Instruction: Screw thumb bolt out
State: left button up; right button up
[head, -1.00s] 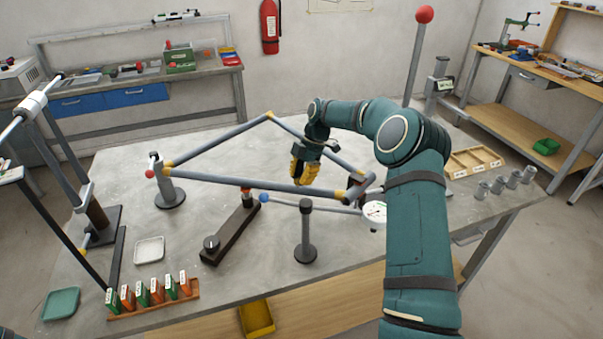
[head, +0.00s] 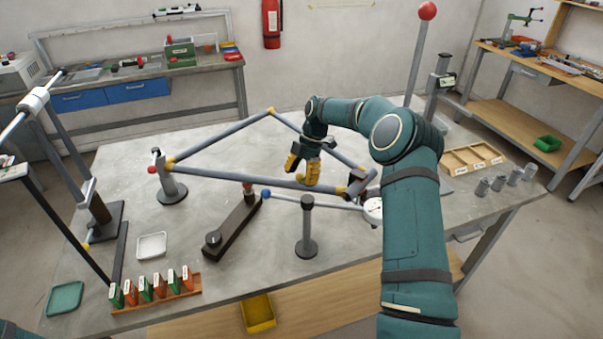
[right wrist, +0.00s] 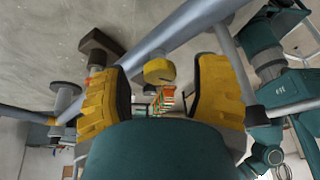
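The grey tube frame (head: 235,178) with yellow joints lies raised over the bench on posts. My right gripper (head: 303,169) is over its near tube, with its yellow fingers spread and pointing down. In the right wrist view the right gripper (right wrist: 160,88) is open, with a gap between its fingers. A round yellow piece (right wrist: 158,71) shows in that gap beside the grey tube, with no finger seen touching it. I cannot tell whether this piece is the thumb bolt or a frame joint. My left gripper is out of view.
A dark bar with a knob (head: 231,229) and a post (head: 307,228) stand below the frame. A dial gauge (head: 373,208) is right of them. A rack of labelled boxes (head: 156,301) and a white tray (head: 151,246) lie at the front left.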

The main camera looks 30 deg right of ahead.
jog(key=shift+d+r, duration=0.2)
jog(key=shift+d+r, duration=0.1)
jog(key=shift+r, duration=0.1)
jog(key=s+v, duration=0.1)
jog(key=v, duration=1)
jog(key=shift+w+r, duration=0.15)
jog(key=shift+w, duration=0.35)
